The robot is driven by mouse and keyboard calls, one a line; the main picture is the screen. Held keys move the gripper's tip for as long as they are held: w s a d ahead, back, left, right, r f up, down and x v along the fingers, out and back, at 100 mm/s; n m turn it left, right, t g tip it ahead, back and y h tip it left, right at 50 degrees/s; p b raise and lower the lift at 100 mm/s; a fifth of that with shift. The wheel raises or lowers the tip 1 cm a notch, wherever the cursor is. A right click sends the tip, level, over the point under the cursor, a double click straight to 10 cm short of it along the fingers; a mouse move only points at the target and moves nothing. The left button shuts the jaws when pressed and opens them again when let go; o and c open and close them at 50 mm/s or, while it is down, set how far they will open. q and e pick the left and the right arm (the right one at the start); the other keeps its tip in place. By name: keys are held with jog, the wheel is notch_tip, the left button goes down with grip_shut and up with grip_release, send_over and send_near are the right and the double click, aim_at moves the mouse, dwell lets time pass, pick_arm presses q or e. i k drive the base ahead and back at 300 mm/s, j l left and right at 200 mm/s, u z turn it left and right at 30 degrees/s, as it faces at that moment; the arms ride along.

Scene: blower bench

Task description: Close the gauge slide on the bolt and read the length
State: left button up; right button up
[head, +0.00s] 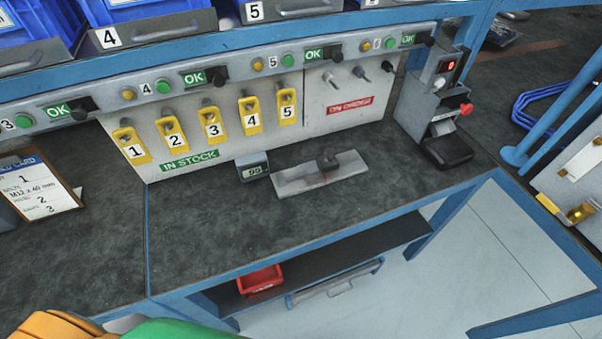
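The length gauge (292,183) is a flat grey metal plate on the dark bench top, with its slide (345,163) on the right part and a raised piece near its middle. A small display (252,168) that appears to read 99 stands at its left end. I cannot make out a bolt in the gauge; it is hidden or too small to tell. Neither of my grippers shows in the head view, and nothing touches the gauge.
Yellow numbered tags (212,124) hang on the back panel by an IN STOCK label. A grey device with a red button (466,109) stands right of the gauge. A clipboard card (36,186) lies at left. A red bin (260,281) sits on the lower shelf. The bench front is clear.

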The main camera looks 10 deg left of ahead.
aim_at(326, 163)
jog(key=k+l+z, duration=0.55)
jog(key=k, duration=0.2)
